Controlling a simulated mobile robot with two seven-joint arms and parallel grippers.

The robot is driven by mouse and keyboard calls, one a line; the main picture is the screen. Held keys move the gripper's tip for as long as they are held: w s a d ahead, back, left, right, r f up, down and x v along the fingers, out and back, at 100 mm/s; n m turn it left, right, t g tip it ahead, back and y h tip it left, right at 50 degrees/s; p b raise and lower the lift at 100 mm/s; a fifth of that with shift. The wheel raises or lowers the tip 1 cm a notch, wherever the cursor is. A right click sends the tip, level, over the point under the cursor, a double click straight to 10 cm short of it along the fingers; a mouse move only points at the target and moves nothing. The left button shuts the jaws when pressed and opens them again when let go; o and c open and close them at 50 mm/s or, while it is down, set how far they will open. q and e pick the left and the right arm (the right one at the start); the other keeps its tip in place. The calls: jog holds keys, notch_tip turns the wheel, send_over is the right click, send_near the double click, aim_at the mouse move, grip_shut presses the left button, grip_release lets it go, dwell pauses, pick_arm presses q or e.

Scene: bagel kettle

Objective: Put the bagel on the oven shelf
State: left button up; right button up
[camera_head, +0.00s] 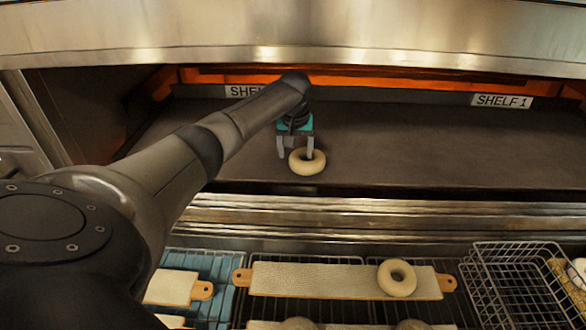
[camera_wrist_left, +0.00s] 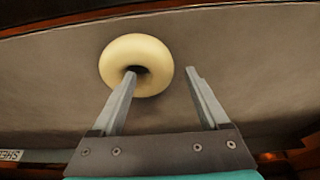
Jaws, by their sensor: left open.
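A pale bagel (camera_head: 307,169) lies flat on the dark oven shelf (camera_head: 410,150), near its front edge. It also shows in the left wrist view (camera_wrist_left: 112,58). My left gripper (camera_head: 296,154) is open just above the bagel, pointing down. In the left wrist view its fingers (camera_wrist_left: 160,71) are spread, one tip at the bagel's hole and the other outside the ring. I cannot tell whether either finger touches the bagel. My right gripper is not in view.
A second bagel (camera_head: 397,279) lies on a long cloth-covered board (camera_head: 320,281) on the wire rack below the oven. A wire basket (camera_head: 515,285) stands at right. Shelf labels (camera_head: 502,100) are at the back. The oven's metal hood (camera_head: 400,35) overhangs the opening. The shelf's right side is clear.

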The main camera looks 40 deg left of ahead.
aim_at(295, 158)
pick_arm(q)
jog(key=r, duration=0.1)
jog(key=s+d+r, duration=0.1)
jog(key=shift+s+r, duration=0.2)
jog(key=shift+r, duration=0.1)
jog(key=s+d+b, duration=0.1)
jog(key=s+d, duration=0.6)
jog(key=s, duration=0.1)
jog(key=shift+s, duration=0.25)
dwell(0.5)
